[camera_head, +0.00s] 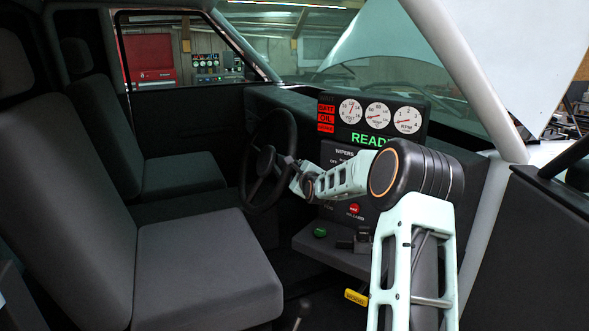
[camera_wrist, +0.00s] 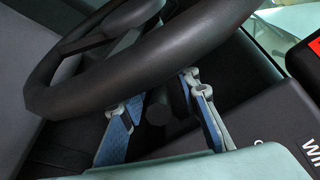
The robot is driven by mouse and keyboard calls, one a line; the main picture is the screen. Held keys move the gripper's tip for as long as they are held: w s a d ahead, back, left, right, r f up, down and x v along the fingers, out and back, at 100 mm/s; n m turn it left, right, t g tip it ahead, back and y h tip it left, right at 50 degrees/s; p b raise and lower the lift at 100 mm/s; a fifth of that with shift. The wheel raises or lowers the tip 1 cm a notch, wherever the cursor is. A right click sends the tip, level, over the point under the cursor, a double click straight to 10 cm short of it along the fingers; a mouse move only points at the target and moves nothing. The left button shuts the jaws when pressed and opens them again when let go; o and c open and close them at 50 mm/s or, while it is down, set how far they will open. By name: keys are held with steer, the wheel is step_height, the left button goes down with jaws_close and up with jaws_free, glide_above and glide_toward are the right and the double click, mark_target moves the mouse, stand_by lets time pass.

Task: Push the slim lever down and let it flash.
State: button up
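The slim lever (camera_wrist: 158,112) seems to be the dark stalk seen nearly end-on behind the steering wheel rim in the wrist view. My gripper (camera_wrist: 163,100) is open there, with one blue-padded finger on each side of the stalk's round end. I see gaps on both sides, and cannot tell how far the end is in depth. In the head view my gripper (camera_head: 294,178) is at the right side of the steering wheel (camera_head: 246,170); the lever cannot be made out there.
The steering wheel rim (camera_wrist: 150,60) crosses close above the fingers. The dash panel (camera_head: 335,148) shows gauges, red warning lights and a green "READY". Below are a red button (camera_head: 354,209) and a green knob (camera_head: 320,232). A grey seat (camera_head: 200,265) is at front left.

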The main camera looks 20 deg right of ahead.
steer(key=shift+x, duration=1.05)
steer(key=shift+c, duration=0.4)
jaws_close()
